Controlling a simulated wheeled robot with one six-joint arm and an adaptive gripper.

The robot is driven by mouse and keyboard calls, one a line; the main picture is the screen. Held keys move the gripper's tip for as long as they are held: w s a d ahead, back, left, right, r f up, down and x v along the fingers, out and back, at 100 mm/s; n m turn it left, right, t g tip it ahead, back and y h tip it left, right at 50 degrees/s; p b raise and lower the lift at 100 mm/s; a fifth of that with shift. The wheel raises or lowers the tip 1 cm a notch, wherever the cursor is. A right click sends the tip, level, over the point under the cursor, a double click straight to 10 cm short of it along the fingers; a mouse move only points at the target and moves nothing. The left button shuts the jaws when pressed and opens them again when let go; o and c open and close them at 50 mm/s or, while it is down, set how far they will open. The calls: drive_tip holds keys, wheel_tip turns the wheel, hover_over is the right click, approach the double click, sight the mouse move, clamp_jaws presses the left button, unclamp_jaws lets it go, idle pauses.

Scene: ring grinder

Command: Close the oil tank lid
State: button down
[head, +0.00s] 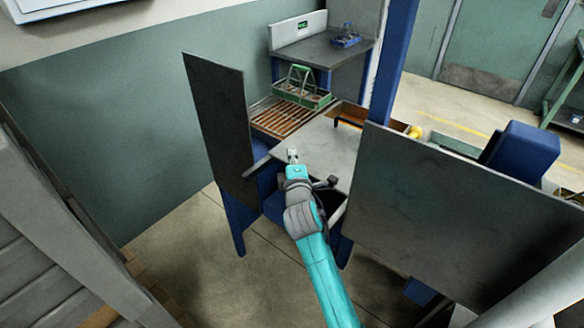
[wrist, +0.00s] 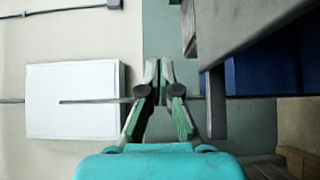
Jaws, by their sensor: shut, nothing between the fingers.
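A light grey flat plate (head: 325,143), which looks like the oil tank lid, lies on the blue machine beyond my arm. I cannot tell how far it is raised or whether it covers the tank. A pale-edged dark opening (head: 338,208) shows below it, partly hidden by my wrist. My gripper (head: 291,154) is shut and empty at the plate's near left edge; I cannot tell whether they touch. In the wrist view my gripper (wrist: 159,68) has its fingertips together with nothing between them. A grey slab edge (wrist: 232,30) is close on its right.
A dark upright panel (head: 222,125) stands left of the plate and a wider one (head: 465,215) to the right. A blue post (head: 394,60) rises behind. A green carrier (head: 300,90) sits on a slatted rack (head: 287,118). Open floor (head: 185,240) lies at front left.

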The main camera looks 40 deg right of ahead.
drive_tip(key=s+a+f+n+g+h, duration=0.35)
drive_tip(key=s+a+n+g, duration=0.55)
drive_tip(key=s+a+g, duration=0.3)
drive_tip(key=d+r+x, duration=0.1)
drive_tip(key=r+x, duration=0.1)
drive_tip(key=x, duration=1.1)
drive_tip(key=shift+s+d+h, duration=0.2)
drive_tip(key=shift+d+h, duration=0.1)
drive_tip(key=shift+h, duration=0.15)
drive_tip(key=shift+d, duration=0.1)
